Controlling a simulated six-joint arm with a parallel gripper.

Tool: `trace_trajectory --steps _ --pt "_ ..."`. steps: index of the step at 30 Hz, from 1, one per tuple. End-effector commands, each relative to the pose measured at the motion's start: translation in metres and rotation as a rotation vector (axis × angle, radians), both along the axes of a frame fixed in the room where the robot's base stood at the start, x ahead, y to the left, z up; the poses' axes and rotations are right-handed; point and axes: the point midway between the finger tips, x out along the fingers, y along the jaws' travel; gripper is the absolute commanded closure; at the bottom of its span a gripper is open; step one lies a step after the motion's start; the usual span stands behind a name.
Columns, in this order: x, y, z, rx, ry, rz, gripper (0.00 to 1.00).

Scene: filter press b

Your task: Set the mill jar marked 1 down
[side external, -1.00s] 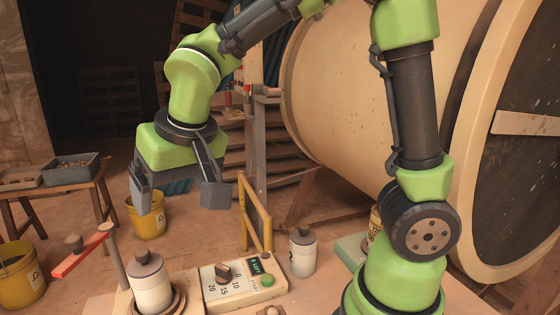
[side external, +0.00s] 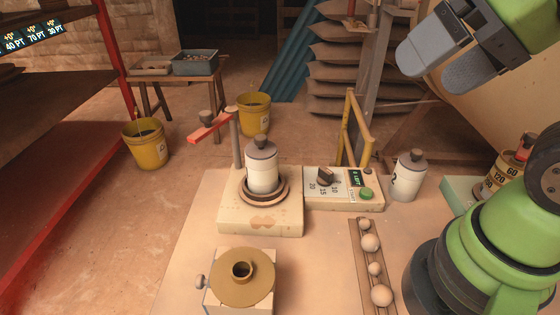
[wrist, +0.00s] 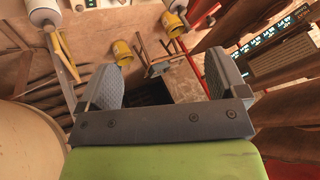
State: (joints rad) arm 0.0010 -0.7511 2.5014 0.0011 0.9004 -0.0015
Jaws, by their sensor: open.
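A white mill jar (side external: 262,172) with a grey-brown lid stands upright in a round brown ring on a cream base (side external: 260,222). No number can be read on its visible side. A second white jar (side external: 405,180), marked 2, stands upright on the bench to the right, beside the control box. My gripper (side external: 428,74) is high at the upper right of the side view, apart from both jars. Its two grey fingers are spread and hold nothing. In the wrist view my gripper (wrist: 160,66) is also open and empty, with no jar between the fingers.
A control box (side external: 343,188) with a dial and green button adjoins the base; a yellow frame (side external: 355,130) rises behind it. A red arm (side external: 208,129) on a post stands behind the jar. In front are a brass-coloured disc (side external: 243,278) and a wooden rail (side external: 362,280) with several balls.

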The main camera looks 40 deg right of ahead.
Motion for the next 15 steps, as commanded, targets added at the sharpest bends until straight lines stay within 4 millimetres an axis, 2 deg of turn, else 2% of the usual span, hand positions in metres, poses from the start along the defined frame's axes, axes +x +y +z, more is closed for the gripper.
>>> trace_trajectory --steps 5,8,12,15 --pt "0.007 0.001 0.004 0.015 0.028 -0.018 0.09" --pt "0.024 0.003 0.01 0.049 0.091 -0.069 0.09" --pt "0.064 0.009 0.016 0.111 0.225 -0.192 0.09" --pt "0.096 0.015 0.013 0.143 0.322 -0.298 0.09"
